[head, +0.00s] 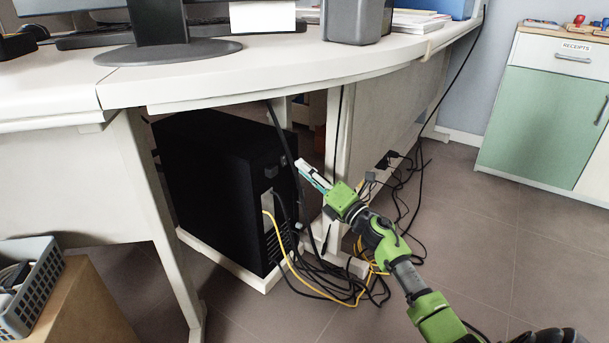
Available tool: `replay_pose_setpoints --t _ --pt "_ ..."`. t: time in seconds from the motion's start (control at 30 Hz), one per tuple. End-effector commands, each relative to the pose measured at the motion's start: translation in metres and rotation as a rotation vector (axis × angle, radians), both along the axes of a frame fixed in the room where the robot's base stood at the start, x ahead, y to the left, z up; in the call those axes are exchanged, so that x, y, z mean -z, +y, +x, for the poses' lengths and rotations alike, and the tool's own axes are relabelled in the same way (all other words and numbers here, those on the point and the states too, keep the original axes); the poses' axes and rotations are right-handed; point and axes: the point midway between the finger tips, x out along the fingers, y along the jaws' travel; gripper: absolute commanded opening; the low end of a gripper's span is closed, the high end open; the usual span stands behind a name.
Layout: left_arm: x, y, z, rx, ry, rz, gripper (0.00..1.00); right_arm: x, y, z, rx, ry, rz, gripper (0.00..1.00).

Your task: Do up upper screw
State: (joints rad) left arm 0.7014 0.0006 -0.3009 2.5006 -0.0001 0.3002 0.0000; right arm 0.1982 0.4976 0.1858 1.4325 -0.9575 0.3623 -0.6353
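A black computer tower (215,185) stands under the desk, its cable side turned to the right. A pale panel or plug area (268,205) shows on that side, with black cables and a yellow cable (281,248) coming from it. I cannot make out any screw at this size. My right gripper (309,172) reaches in from the lower right and points up and left toward the tower's upper right edge. A thin white and teal part shows at its tip. I cannot tell whether it is fingers or a held thing, or whether it touches the tower. My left gripper is out of view.
The desk top (270,70) overhangs the tower. A desk leg (160,220) stands left of it. Tangled cables (345,285) lie on the floor below my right arm. A grey basket (40,285) sits on a box at lower left. Floor at right, before the green cabinet (540,125), is clear.

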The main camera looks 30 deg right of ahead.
Motion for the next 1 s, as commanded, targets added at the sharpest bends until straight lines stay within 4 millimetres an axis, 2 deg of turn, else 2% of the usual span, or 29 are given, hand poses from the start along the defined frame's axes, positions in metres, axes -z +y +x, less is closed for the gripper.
replay_pose_setpoints --t 0.13,0.4,0.43,0.5,0.77,1.0 --pt "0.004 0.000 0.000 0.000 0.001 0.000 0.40 -0.002 0.001 0.008 0.000 0.000 -0.001 0.19" --pt "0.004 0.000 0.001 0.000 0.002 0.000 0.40 -0.002 0.001 0.009 0.000 0.001 0.000 0.19" --pt "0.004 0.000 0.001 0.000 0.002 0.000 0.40 -0.002 0.001 0.009 0.000 0.001 0.000 0.17" --pt "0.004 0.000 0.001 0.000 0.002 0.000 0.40 -0.002 0.001 0.009 0.000 0.001 0.000 0.00" --pt "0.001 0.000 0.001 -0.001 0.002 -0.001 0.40 -0.003 0.001 0.009 0.000 0.002 0.005 0.00" --pt "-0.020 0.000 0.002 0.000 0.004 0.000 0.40 -0.008 0.001 0.009 0.001 0.028 0.064 0.00"
